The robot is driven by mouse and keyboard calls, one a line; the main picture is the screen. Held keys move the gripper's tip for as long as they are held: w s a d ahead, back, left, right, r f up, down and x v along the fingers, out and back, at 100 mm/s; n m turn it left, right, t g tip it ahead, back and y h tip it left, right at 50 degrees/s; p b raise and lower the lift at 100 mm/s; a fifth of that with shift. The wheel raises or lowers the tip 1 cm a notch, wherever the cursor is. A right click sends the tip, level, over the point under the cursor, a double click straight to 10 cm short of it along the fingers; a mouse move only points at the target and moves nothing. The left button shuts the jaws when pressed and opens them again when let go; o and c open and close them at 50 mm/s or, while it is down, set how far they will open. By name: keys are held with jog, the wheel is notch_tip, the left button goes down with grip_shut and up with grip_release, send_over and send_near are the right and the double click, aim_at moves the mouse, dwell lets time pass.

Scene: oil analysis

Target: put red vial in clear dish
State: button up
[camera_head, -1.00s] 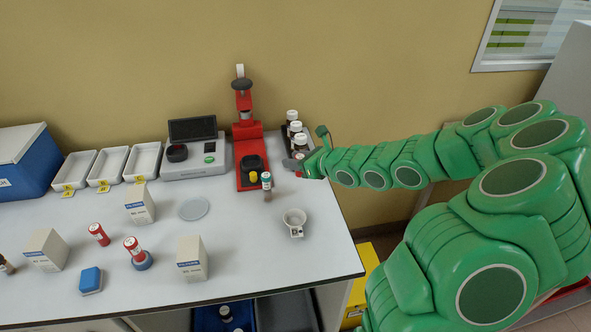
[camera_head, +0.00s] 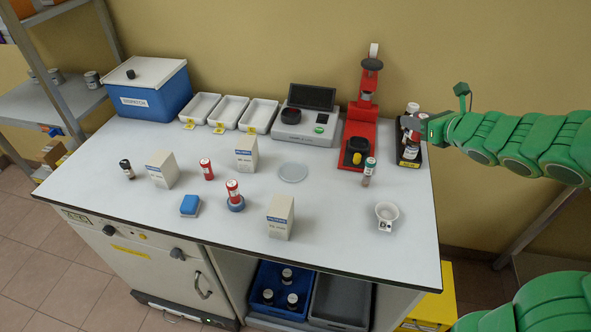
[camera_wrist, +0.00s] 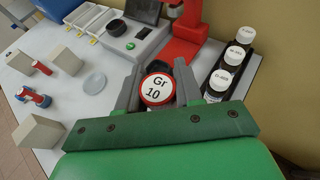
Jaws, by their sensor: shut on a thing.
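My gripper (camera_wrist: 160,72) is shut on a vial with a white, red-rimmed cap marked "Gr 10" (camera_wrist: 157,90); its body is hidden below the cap. In the head view my gripper (camera_head: 418,120) is above the dark bottle rack at the right end of the bench. The clear dish (camera_head: 293,173) lies flat and looks empty mid-bench, left of the red press; it also shows in the wrist view (camera_wrist: 95,82). One red vial (camera_head: 206,169) stands on the bench. Another red vial (camera_head: 233,188) stands in a round blue holder (camera_head: 236,206).
White-capped bottles (camera_wrist: 220,82) stand in the dark rack beside my gripper. Cartons (camera_head: 281,218) stand left and in front of the dish.

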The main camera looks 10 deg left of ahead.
jog(key=s+a+n+g+y, duration=0.1)
jog(key=s+a+n+g, duration=0.3)
jog(key=a, duration=0.5)
jog(key=s+a+n+g+y, duration=0.1)
jog(key=s+a+y, duration=0.1)
jog(key=s+a, duration=0.5)
jog(key=s+a+n+g+y, duration=0.1)
jog(key=s+a+n+g, duration=0.25)
jog(key=a, duration=0.65)
send_over(288, 170)
jog(key=s, duration=0.2)
jog(key=shift+m+t+y, duration=0.3)
jog(key=shift+m+t, duration=0.05)
jog(key=f, duration=1.2)
jog(key=shift+w+d+f, duration=0.2)
jog(key=shift+w+d, duration=0.05)
jog(key=shift+d, duration=0.1)
jog(key=shift+w+a+f, duration=0.2)
jog(key=shift+w+f, duration=0.15)
jog(key=shift+f, duration=0.2)
jog(key=shift+w+a+f, duration=0.15)
jog(key=shift+w+f, duration=0.2)
jog(key=shift+f, duration=1.6)
jog(key=shift+f, duration=0.1)
jog(key=o, duration=1)
